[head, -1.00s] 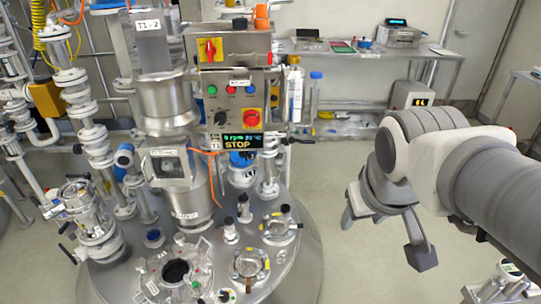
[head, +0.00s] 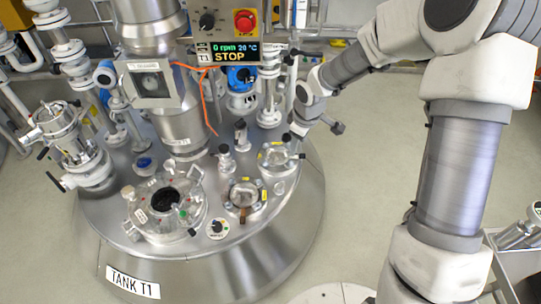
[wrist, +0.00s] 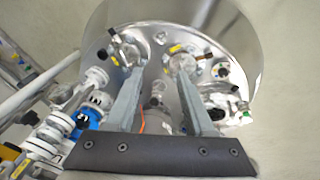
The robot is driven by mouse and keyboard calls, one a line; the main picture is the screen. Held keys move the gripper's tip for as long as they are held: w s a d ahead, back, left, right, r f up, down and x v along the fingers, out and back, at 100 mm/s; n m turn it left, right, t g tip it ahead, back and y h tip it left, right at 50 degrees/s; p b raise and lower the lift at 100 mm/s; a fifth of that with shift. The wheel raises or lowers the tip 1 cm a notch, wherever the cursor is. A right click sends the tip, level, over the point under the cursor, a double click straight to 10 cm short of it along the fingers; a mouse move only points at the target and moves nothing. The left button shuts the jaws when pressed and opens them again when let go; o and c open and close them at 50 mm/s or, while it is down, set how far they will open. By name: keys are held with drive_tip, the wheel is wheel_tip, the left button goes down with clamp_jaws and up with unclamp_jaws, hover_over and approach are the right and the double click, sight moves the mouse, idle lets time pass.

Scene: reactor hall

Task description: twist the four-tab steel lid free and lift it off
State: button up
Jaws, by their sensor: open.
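Two small round steel lids with tabs or clamps around their rims sit on the domed top of tank T1. One lid (head: 243,195) has brown pieces at its edge. The other lid (head: 278,156), with yellow labels, is further back and right. I cannot tell which has four tabs. In the wrist view the brown-marked lid (wrist: 183,64) is by the right finger's tip and the other lid (wrist: 128,50) by the left finger's tip. My gripper (head: 316,128) is open and empty over the tank's right edge, apparently apart from both lids.
A larger port (head: 165,203) with a dark opening stands left of the lids. Short valves (head: 226,158) and a steel column (head: 180,115) rise behind. A control box (head: 230,22) reads STOP. Open floor (head: 375,170) lies right of the tank.

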sight(253, 192)
drive_tip(key=w+a+f+n+y+b, duration=0.1)
drive_tip(key=a+f, duration=0.3)
drive_tip(key=f, duration=0.7)
drive_tip(key=w+a+f+y+b, duration=0.1)
drive_tip(key=a+f+b, duration=0.3)
drive_tip(key=f, duration=0.7)
drive_tip(key=w+a+f+n+y+b, duration=0.1)
drive_tip(key=w+a+f+b, duration=0.2)
drive_tip(key=a+f, duration=0.3)
drive_tip(key=shift+a+f+n+g, duration=0.1)
drive_tip(key=shift+f+n+g, duration=0.05)
drive_tip(key=shift+f, duration=1.1)
drive_tip(key=shift+a+f+n+g, duration=0.1)
drive_tip(key=shift+f+n+g, duration=0.05)
drive_tip(key=shift+f, duration=1.1)
clamp_jaws()
drive_tip(key=shift+s+a+m, duration=0.1)
drive_tip(key=shift+s+m, duration=0.1)
drive_tip(key=shift+m, duration=0.4)
drive_tip(key=shift+s+a+f+m+t+b, duration=0.15)
drive_tip(key=shift+s+m+t+b, duration=0.2)
drive_tip(key=shift+m+b, duration=0.35)
drive_tip(key=shift+s+m+t+h+b, duration=0.15)
drive_tip(key=shift+m+t+h+b, duration=0.25)
drive_tip(key=shift+m+b, duration=0.4)
